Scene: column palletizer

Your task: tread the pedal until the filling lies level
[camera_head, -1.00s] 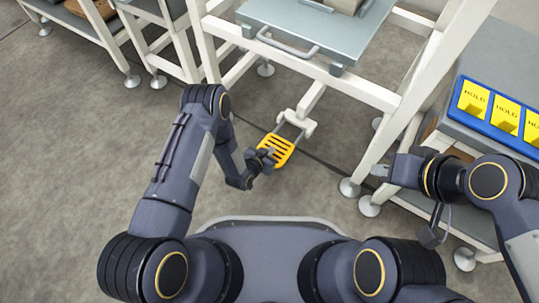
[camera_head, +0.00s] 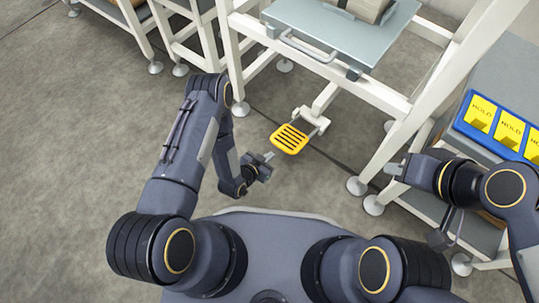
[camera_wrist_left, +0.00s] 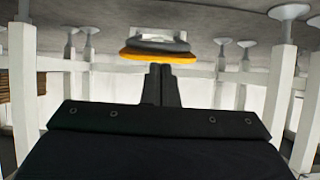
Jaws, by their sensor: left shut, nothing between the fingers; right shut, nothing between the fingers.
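The yellow slotted pedal (camera_head: 289,138) sits low at the foot of a white frame, on a pale arm. In the left wrist view the pedal (camera_wrist_left: 158,57) shows edge-on just past the fingertips. My left gripper (camera_head: 268,156) is shut and empty, apart from the pedal on its near left side in the head view. In the left wrist view its fingers (camera_wrist_left: 160,72) are together. My right gripper (camera_head: 391,169) is shut and empty beside the frame's right leg. A carton (camera_head: 364,8) on the platform is cut off by the top edge; I cannot see whether any filling lies level.
The grey-blue platform (camera_head: 333,33) with a handle stands on the white frame (camera_head: 384,94) above the pedal. A blue tray (camera_head: 492,121) with yellow HOLD blocks lies on the bench at right. White shelving (camera_head: 190,37) stands at back left. The floor at left is clear.

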